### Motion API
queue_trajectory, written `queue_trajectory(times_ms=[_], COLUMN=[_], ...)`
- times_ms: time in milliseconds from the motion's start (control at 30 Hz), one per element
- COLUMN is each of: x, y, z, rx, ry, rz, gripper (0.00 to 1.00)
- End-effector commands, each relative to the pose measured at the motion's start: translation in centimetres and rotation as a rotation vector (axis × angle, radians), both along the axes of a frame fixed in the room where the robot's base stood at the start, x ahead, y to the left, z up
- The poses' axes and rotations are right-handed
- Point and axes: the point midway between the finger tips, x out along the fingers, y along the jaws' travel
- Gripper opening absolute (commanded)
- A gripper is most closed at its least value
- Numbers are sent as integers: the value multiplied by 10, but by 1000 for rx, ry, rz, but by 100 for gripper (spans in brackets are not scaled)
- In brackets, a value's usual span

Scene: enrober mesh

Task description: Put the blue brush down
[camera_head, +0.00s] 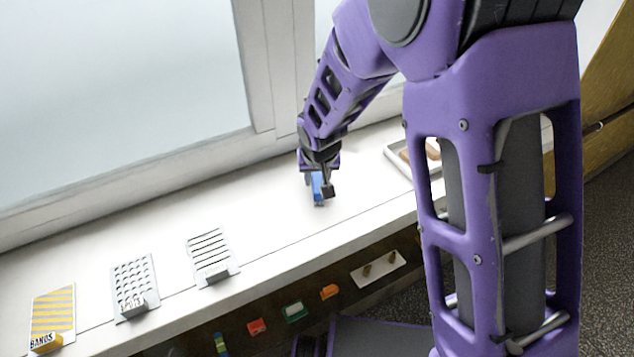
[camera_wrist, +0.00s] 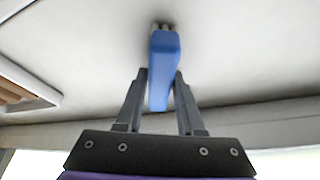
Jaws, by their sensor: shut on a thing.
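The blue brush (camera_head: 318,188) is at the end of my arm, over the white counter by the window. In the wrist view the blue brush (camera_wrist: 163,68) sits between the two dark fingers, with a small grey part at its far end. My gripper (camera_head: 326,190) is shut on it; the fingers also show in the wrist view (camera_wrist: 160,80). The brush is at or close above the counter surface; I cannot tell whether it touches. Part of the brush is hidden behind a finger in the head view.
The white counter (camera_head: 262,222) is clear around the brush. To the left lie a slotted grey plate (camera_head: 211,252), a perforated plate (camera_head: 133,286) and a yellow-striped plate (camera_head: 52,318). A tray (camera_head: 400,160) with brown items is at right. Several coloured items are below the front edge.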

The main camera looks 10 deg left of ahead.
Motion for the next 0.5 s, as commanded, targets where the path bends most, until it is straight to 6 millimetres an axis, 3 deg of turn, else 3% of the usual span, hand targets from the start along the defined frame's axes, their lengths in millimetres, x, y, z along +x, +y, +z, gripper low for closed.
queue_trajectory(times_ms=[500], x=[0], y=[0], z=[7], rx=[0], ry=[0], rz=[0], gripper=[0])
